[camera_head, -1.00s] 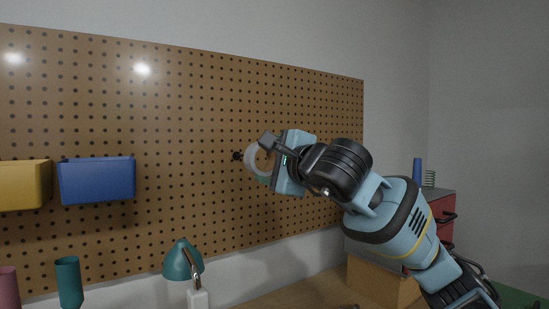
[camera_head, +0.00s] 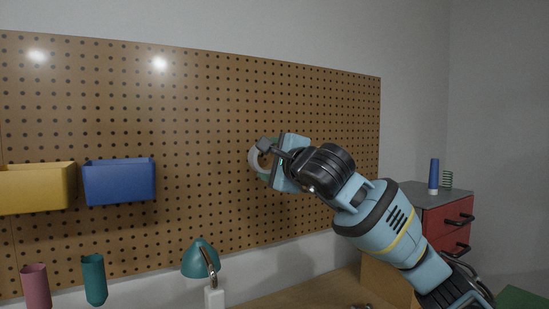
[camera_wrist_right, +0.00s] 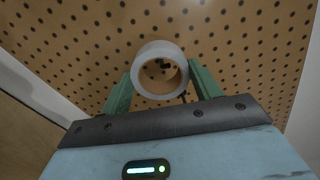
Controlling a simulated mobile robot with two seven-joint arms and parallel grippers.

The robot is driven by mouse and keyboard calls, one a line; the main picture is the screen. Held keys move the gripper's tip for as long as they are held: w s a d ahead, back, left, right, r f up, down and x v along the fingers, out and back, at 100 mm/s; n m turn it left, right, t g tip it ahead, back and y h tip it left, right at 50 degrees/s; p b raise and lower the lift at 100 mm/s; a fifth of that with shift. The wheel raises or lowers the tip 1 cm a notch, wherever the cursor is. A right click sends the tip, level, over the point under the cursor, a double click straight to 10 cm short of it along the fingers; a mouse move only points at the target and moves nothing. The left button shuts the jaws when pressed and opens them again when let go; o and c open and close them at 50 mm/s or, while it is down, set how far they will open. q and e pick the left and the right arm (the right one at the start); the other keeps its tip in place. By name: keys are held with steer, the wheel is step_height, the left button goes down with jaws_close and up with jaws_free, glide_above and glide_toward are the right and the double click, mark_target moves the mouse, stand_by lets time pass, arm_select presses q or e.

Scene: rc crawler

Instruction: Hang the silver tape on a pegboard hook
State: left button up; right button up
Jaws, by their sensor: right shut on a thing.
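The silver tape (camera_head: 254,160) is a pale ring in front of the pegboard (camera_head: 200,120), at the tip of my right arm in the head view. My right gripper (camera_head: 268,161) is shut on it. In the right wrist view, the tape (camera_wrist_right: 139,70) sits between the two green fingers of the gripper (camera_wrist_right: 160,72), its hole facing the camera. A small dark piece, perhaps a hook (camera_wrist_right: 164,64), shows through the hole. I cannot tell whether it passes through the ring. No hook stands out in the head view; the gripper covers that area. My left gripper is out of view.
A blue bin (camera_head: 120,182) and a yellow bin (camera_head: 35,190) hang on the left of the board. A teal lamp (camera_head: 200,259), a teal cup (camera_head: 94,279) and a pink cup (camera_head: 36,287) stand below. A red drawer cabinet (camera_head: 447,217) is at right.

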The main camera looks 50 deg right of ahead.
steer(key=shift+p+x, duration=0.45)
steer(key=shift+x, duration=1.1)
arm_select(q)
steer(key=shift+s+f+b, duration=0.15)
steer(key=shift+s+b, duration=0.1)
steer(key=shift+b, duration=0.25)
arm_select(e)
steer(key=shift+w+f, duration=0.25)
steer(key=shift+f, duration=0.55)
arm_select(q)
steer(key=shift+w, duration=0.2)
arm_select(e)
steer(key=o, duration=1.1)
steer(key=shift+c, duration=0.2)
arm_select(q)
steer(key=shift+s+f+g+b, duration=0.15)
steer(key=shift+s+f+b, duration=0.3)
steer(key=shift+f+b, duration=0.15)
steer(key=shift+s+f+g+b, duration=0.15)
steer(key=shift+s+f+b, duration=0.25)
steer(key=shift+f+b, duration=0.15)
arm_select(e)
steer(key=v, duration=0.8)
